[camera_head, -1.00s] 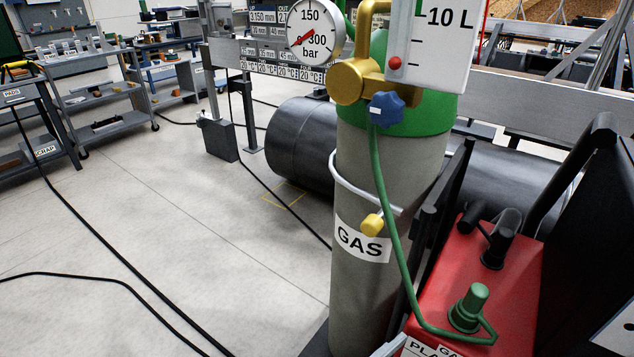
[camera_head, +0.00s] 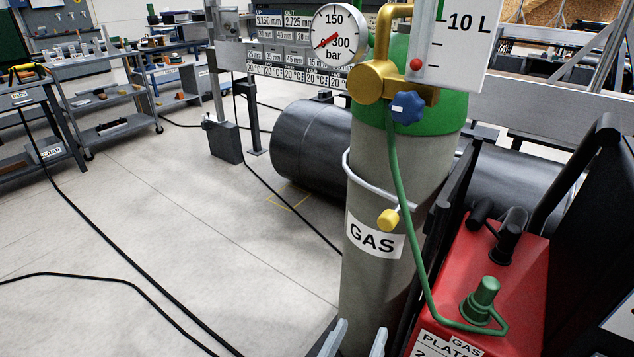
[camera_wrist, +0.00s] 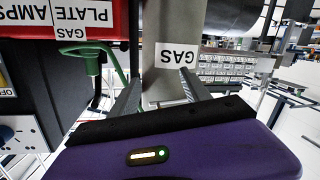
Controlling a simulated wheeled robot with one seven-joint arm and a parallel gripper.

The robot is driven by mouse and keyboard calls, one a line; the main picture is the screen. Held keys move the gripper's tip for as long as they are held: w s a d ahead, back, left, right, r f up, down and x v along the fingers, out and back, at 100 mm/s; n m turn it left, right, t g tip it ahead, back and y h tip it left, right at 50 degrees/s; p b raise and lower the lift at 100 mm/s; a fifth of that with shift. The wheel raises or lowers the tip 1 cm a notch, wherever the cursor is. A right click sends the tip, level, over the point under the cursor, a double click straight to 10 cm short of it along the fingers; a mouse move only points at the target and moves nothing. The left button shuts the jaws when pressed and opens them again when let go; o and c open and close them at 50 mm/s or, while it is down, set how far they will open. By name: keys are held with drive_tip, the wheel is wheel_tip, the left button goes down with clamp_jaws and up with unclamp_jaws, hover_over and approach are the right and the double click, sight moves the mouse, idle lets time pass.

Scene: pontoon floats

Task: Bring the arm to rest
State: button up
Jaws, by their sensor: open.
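My gripper (camera_head: 352,340) shows only as two light grey fingertips at the bottom edge of the head view, in front of the foot of the gas cylinder. In the wrist view my gripper (camera_wrist: 158,84) has its two fingers spread with nothing between them. The grey gas cylinder (camera_head: 375,285) with a green shoulder stands upright beyond the fingers. Its GAS label also shows upside down in the wrist view. The rest of my arm is out of the head view.
A red machine (camera_head: 490,265) with a green hose fitting stands right of the cylinder. A gauge (camera_head: 340,40) and blue valve knob (camera_head: 408,107) sit at the cylinder's top. A black float (camera_head: 310,140) lies behind. Cables (camera_head: 110,245) cross the open floor at left.

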drive_tip(key=s+a+f+n+y+p, duration=0.2)
drive_tip(key=s+f+n+y+p, duration=0.15)
drive_tip(key=s+n+y, duration=0.6)
drive_tip(key=s+d+r+m+p, duration=0.1)
drive_tip(key=s+d+r+m, duration=0.1)
drive_tip(key=s+d, duration=0.3)
drive_tip(key=s+d+r+m+h+p, duration=0.1)
drive_tip(key=s+d+r+m, duration=0.2)
drive_tip(key=s, duration=0.5)
drive_tip(key=s+d+r+m+h+p, duration=0.1)
drive_tip(key=s+d+r+m, duration=0.1)
drive_tip(key=s+d+r, duration=0.3)
drive_tip(key=shift+s+d+p, duration=0.35)
drive_tip(key=shift+s+d, duration=0.65)
drive_tip(key=shift+d, duration=0.15)
drive_tip(key=shift+m, duration=0.25)
